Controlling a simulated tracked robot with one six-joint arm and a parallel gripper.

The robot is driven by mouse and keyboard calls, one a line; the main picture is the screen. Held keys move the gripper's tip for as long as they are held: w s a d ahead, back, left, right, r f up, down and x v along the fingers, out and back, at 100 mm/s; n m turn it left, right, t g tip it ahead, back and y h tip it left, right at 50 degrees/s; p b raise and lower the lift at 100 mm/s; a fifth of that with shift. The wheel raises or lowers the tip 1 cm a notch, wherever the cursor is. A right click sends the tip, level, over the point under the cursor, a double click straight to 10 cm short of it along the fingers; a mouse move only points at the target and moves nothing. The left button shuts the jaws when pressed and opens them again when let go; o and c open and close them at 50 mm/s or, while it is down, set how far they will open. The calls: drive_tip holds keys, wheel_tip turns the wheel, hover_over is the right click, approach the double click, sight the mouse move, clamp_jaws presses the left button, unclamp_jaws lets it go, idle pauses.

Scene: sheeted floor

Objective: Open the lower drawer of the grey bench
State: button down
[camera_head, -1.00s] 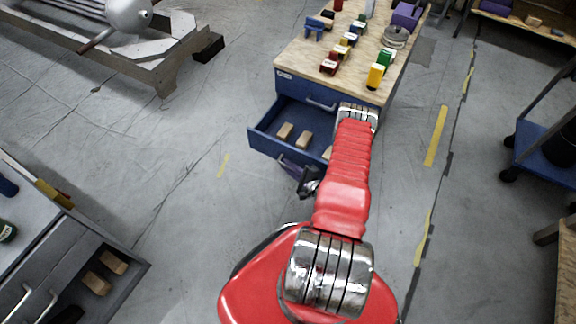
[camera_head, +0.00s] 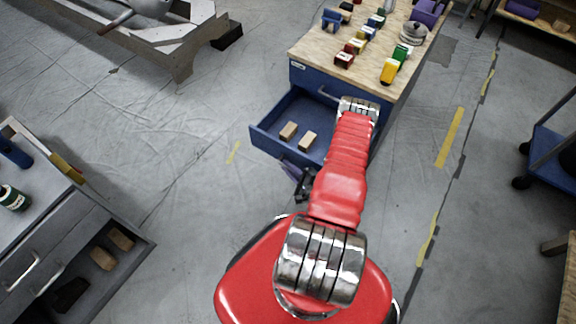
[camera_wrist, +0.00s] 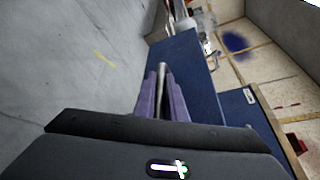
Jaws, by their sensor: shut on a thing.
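The grey bench (camera_head: 45,190) stands at the lower left of the head view, its top drawer area pulled out with wooden blocks inside; which drawer this is I cannot tell. My gripper (camera_head: 297,178) is away from it, at the front of an open blue drawer (camera_head: 262,137) under a wood-topped blue bench (camera_head: 345,85). In the wrist view, the purple fingers (camera_wrist: 162,98) close around a metal handle bar (camera_wrist: 162,72) beside the blue drawer front (camera_wrist: 195,70). My arm hides the right part of this drawer in the head view.
Two wooden blocks (camera_head: 288,131) lie in the blue drawer. Several coloured items stand on its bench top. Floor between the two benches is clear.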

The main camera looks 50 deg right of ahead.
drive_tip(key=shift+a+f, duration=0.1)
drive_tip(key=shift+f, duration=0.05)
drive_tip(key=c, duration=1.8)
unclamp_jaws()
drive_tip(key=shift+s, duration=0.1)
drive_tip(key=v, duration=1.3)
drive_tip(key=shift+s, duration=0.3)
